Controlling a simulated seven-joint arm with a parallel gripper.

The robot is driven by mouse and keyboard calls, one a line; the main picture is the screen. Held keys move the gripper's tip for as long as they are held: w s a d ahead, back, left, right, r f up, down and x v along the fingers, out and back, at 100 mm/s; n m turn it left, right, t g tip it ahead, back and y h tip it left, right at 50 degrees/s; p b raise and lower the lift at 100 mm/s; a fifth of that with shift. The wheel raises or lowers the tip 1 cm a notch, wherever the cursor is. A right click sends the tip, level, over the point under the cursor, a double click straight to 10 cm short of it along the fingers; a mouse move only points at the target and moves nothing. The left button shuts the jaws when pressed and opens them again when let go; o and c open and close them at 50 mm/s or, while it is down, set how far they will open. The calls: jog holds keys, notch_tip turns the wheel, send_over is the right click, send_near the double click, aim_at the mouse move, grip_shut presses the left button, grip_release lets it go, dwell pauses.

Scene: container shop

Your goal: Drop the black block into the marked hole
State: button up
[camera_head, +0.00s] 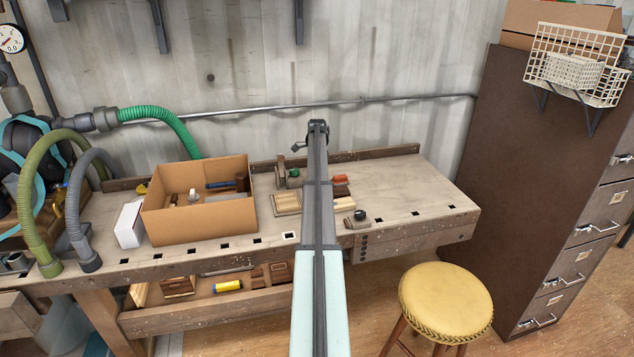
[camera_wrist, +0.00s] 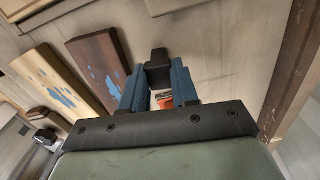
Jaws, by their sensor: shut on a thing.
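In the wrist view my gripper (camera_wrist: 160,75) has its two blue fingers closed on the black block (camera_wrist: 158,60), which sticks out past the fingertips. In the head view my arm hides the gripper and the block. The workbench top (camera_head: 420,200) has a row of dark square holes near its front edge. One of them, the marked hole (camera_head: 290,236), has a white outline and lies just left of my arm. I cannot make out the marked hole in the wrist view.
A cardboard box (camera_head: 200,218) with tools stands left of the marked hole. Wooden pieces (camera_head: 287,203) lie around my arm, and a brown one (camera_wrist: 100,62) shows beside the fingers. A block with a black knob (camera_head: 357,218) sits right. A yellow stool (camera_head: 445,300) stands in front.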

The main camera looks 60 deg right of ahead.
jog(key=shift+c, duration=0.4)
jog(key=shift+r, duration=0.15)
jog(key=shift+r, duration=2.4)
jog(key=a+r+n, duration=0.2)
jog(key=a+r, duration=0.1)
jog(key=a, duration=1.8)
jog(key=s+a+f, duration=0.1)
jog(key=s+a, duration=0.7)
jog(key=a, duration=0.2)
notch_tip(320, 180, down, 6)
jog(key=shift+w+a+m, duration=0.15)
jog(key=shift+w+m, duration=0.15)
jog(key=shift+m, duration=0.1)
jog(key=shift+f, duration=1.4)
